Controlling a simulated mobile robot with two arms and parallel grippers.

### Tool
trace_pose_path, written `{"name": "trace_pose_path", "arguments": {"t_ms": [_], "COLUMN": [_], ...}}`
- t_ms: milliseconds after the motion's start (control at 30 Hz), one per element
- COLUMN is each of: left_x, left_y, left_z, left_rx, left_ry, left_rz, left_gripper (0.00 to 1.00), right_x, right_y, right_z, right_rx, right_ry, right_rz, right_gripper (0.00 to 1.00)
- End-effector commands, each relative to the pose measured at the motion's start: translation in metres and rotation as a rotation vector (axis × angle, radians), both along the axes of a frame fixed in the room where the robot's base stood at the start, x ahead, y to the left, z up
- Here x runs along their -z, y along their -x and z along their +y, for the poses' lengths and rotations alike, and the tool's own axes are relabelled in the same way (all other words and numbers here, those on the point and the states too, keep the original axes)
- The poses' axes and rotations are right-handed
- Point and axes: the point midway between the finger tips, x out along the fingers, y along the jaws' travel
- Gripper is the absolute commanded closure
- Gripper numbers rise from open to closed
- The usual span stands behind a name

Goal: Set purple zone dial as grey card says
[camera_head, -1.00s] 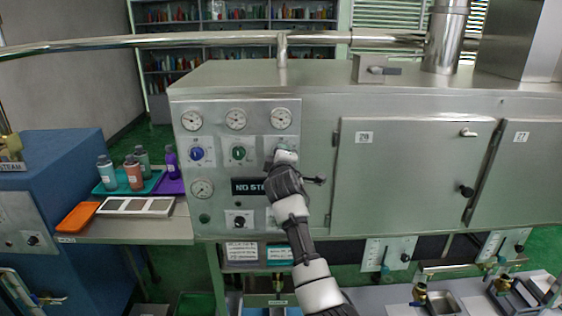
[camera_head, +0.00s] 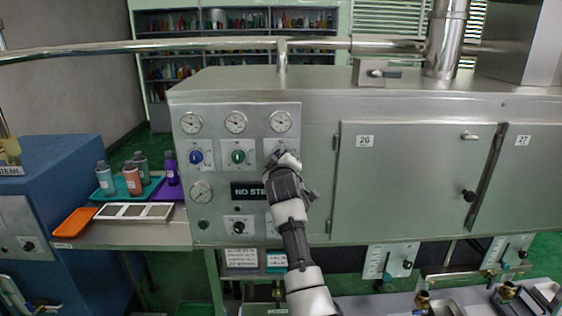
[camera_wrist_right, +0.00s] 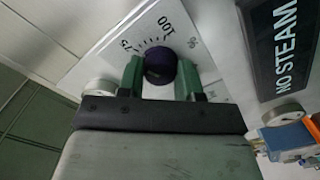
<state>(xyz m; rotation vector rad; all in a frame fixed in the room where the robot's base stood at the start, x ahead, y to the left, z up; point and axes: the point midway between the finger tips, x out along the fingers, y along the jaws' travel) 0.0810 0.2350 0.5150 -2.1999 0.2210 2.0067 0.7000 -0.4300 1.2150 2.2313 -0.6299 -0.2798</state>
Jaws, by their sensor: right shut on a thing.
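The purple zone dial (camera_wrist_right: 159,62) is a dark purple knob on a white scale plate (camera_wrist_right: 120,48); 75 and 100 are readable on it. My right gripper (camera_wrist_right: 160,72) has its green fingers on both sides of the knob, shut on it. In the head view my right gripper (camera_head: 282,160) is at the rightmost dial of the panel's upper row and covers most of it. The knob's exact setting is unclear. No grey card can be clearly identified. My left gripper is not in view.
Blue (camera_head: 196,157) and green (camera_head: 238,157) dials sit left of the gripper, with gauges above. A NO STEAM sign (camera_head: 246,189) is below. Bottles stand on teal and purple trays (camera_head: 175,190) at left, near a white frame with grey panels (camera_head: 133,211).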

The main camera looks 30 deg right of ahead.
Motion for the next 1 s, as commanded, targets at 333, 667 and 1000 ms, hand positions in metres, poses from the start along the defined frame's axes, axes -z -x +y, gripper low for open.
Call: {"name": "trace_pose_path", "arguments": {"t_ms": [333,667,1000], "left_x": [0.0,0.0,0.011], "left_y": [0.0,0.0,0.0], "left_z": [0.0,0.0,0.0], "left_rx": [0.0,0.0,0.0], "left_ry": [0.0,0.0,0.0], "left_rz": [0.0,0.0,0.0], "left_gripper": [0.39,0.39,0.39], "right_x": [0.003,0.001,0.004], "right_y": [0.0,0.0,0.031], "right_z": [0.0,0.0,0.019], "right_rx": [0.0,0.0,-0.001], "right_ry": [-0.001,0.001,0.002], "right_rz": [0.006,0.002,0.0], "right_gripper": [0.49,0.39,0.39]}}
